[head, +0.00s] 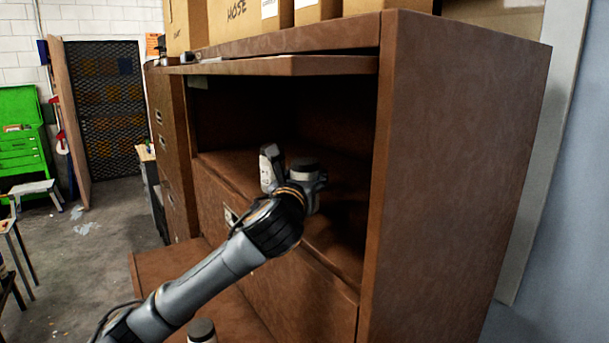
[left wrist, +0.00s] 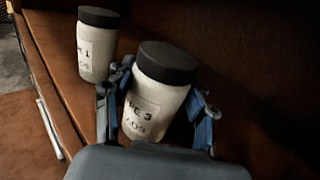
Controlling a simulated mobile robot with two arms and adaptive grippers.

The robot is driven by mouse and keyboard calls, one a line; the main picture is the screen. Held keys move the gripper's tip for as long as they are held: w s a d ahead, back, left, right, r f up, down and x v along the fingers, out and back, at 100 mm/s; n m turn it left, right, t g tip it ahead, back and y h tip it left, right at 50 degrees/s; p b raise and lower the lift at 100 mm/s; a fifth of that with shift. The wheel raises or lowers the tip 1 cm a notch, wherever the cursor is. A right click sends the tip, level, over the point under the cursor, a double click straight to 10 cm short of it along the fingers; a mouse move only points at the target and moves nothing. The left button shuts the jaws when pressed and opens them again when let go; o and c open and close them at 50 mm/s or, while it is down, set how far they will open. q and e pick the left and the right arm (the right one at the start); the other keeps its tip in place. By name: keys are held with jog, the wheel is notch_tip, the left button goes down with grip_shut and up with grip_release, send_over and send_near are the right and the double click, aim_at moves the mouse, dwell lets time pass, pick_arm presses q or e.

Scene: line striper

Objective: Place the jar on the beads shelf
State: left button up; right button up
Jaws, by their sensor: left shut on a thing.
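The jar (left wrist: 158,92) is white with a black lid and a handwritten label, and sits between the blue-padded fingers of my left gripper (left wrist: 160,118) in the left wrist view. In the head view my left gripper (head: 306,184) is inside the open cabinet compartment, and the jar's dark lid (head: 305,165) shows above it. The shelf (head: 231,160) is the brown floor of this compartment. I cannot tell whether the held jar touches it. A second labelled jar (left wrist: 97,45) stands upright on the shelf, near its front edge. My right gripper is not in view.
The cabinet's side panel (head: 455,170) bounds the compartment on the right, and a raised door (head: 285,66) juts out above the opening. Another dark-lidded jar (head: 201,331) stands low in front. Cardboard boxes (head: 240,20) sit on top of the cabinet.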

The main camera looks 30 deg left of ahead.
pick_arm(q)
jog(key=shift+r, duration=0.1)
jog(key=o, duration=1.6)
jog(key=b+v, duration=0.3)
jog(key=v, duration=0.9)
